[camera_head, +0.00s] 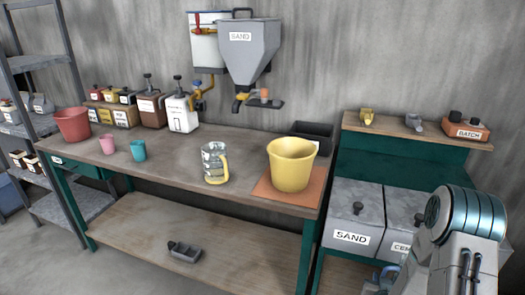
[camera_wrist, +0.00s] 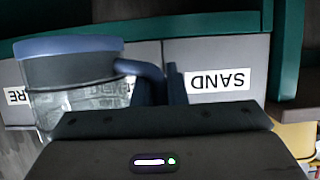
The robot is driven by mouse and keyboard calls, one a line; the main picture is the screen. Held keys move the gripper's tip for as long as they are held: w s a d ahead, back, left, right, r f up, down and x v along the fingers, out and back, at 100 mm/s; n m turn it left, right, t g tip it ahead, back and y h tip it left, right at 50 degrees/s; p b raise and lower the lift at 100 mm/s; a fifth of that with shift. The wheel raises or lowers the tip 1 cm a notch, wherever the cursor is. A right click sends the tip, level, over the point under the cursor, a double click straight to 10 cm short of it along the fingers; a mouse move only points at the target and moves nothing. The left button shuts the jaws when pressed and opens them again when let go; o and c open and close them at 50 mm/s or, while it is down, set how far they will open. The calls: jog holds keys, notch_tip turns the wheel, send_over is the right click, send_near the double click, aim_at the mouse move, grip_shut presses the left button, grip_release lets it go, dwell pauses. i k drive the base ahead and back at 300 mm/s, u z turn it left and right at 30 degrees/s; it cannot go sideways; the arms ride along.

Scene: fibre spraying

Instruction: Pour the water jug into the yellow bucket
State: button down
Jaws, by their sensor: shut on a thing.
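The yellow bucket (camera_head: 291,165) stands upright on an orange-brown mat (camera_head: 262,186) at the right of the workbench. In the wrist view, my gripper (camera_wrist: 160,88) is shut on the blue handle (camera_wrist: 138,69) of a clear jug (camera_wrist: 75,85) with a blue band at one end. The jug is left of the fingers, apart from the bucket; its fill level is unclear. In the head view, my gripper and this jug are not seen; my arm is at the lower right. Another clear jug (camera_head: 213,163) with a yellow handle stands left of the bucket.
A SAND hopper (camera_head: 250,45) hangs above the bench. A black tray (camera_head: 315,130) is behind the bucket.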

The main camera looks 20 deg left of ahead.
aim_at(291, 165)
jog(key=u, duration=0.9)
